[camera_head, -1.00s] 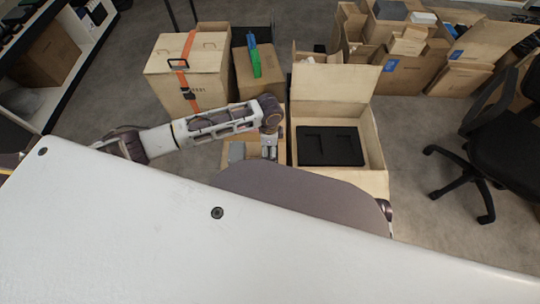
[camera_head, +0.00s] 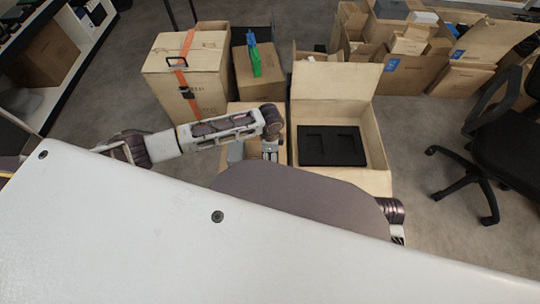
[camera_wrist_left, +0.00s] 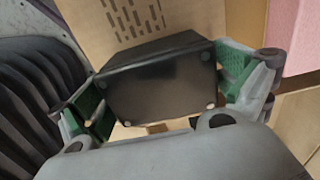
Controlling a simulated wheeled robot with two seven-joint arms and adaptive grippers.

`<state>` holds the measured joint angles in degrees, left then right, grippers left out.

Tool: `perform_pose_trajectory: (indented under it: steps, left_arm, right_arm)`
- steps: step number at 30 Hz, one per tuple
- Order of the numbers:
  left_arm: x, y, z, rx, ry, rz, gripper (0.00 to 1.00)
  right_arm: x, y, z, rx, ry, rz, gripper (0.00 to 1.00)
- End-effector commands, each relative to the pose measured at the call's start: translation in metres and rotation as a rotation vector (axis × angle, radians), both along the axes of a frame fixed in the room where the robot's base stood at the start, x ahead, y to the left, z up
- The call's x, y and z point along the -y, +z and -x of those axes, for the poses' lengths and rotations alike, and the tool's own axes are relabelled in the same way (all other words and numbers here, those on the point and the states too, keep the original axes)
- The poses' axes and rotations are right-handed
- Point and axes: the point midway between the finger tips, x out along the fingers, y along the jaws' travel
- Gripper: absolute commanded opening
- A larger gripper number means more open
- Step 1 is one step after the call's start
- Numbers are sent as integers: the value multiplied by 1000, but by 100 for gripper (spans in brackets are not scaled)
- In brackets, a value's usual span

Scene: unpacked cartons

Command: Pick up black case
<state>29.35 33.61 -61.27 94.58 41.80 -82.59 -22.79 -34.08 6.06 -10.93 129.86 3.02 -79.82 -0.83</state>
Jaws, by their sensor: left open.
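A black case (camera_wrist_left: 160,82) with small round feet at its corners lies between the two green-padded fingers of my left gripper (camera_wrist_left: 168,96) in the left wrist view. The fingers stand apart on either side of the case; I cannot tell whether they touch it. In the head view my left gripper (camera_head: 269,155) points down into a cardboard box (camera_head: 241,108), left of an open carton (camera_head: 335,82). The case cannot be made out there. My right gripper is not in view.
A black insert (camera_head: 332,146) with recesses lies in the open carton. A strapped carton (camera_head: 186,70) and a smaller box (camera_head: 258,72) stand behind. An office chair (camera_head: 500,150) is at the right. Clear floor lies between carton and chair.

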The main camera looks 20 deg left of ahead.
Motion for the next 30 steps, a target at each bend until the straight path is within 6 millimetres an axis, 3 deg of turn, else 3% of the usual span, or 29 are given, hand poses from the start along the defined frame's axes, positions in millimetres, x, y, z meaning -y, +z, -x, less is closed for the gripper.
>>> perform_pose_trajectory:
  steps: [11,21,30]
  left_arm:
    - [0,0,0,0,0,0,100]
    - [0,1,0,0,0,1,62]
    - [0,3,0,1,0,1,62]
  right_arm:
    - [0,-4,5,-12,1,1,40]
    - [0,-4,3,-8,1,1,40]
    - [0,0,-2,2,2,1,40]
